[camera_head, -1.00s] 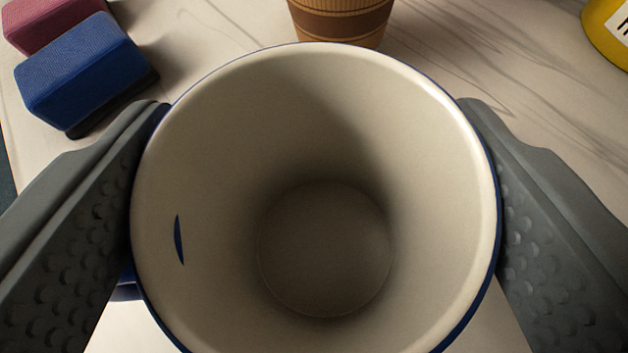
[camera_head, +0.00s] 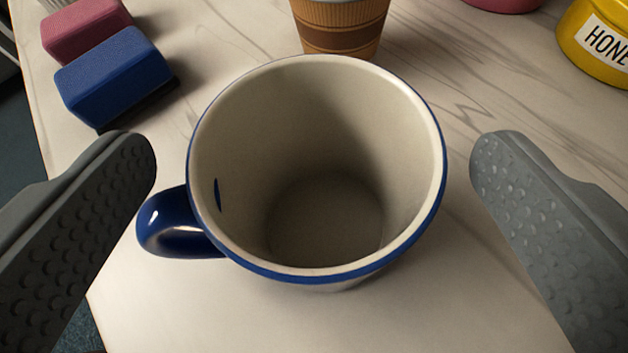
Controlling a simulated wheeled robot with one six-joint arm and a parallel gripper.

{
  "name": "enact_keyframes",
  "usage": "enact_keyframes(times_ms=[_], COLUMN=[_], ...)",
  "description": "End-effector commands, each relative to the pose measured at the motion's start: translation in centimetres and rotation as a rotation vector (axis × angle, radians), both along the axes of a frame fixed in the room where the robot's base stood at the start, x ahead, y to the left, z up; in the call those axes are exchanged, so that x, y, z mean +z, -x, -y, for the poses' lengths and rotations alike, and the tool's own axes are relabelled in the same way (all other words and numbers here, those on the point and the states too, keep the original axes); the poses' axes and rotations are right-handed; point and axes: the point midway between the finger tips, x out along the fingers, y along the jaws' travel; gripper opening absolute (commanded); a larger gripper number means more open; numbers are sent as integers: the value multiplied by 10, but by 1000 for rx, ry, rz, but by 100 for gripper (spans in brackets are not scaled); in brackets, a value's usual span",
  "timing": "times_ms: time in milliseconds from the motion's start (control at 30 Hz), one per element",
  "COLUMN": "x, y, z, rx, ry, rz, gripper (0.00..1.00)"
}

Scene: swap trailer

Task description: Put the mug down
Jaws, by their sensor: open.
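The mug (camera_head: 418,215) is cream inside with a blue rim and a blue handle that points left. It stands upright on the pale marbled table (camera_head: 240,315) and is empty. My gripper (camera_head: 313,160) is open, with one grey studded finger to the left of the mug and one to the right. A clear gap shows between each finger and the mug wall. The left fingertip is close to the handle in the picture. The mug's underside is hidden.
A brown ribbed paper cup (camera_head: 340,28) stands just behind the mug. A blue block (camera_head: 112,75) and a pink block (camera_head: 85,28) lie at the back left, near the table's left edge. A yellow honey jar (camera_head: 600,45) and a partly visible pink object (camera_head: 503,3) are at the back right.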

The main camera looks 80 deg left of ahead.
Motion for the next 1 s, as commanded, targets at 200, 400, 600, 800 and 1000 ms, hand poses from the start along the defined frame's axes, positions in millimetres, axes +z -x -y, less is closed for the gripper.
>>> enact_keyframes(times_ms=[200, 400, 600, 800, 1000], x=[20, 33, 39, 40, 41], y=[14, 23, 28, 29, 36], z=[39, 64, 75, 77, 77], rx=[-3, -1, 0, 0, -22], ry=[0, 0, 1, 0, 19], rz=[3, 2, 1, 1, -10], gripper=[94, 94, 94, 94, 94])
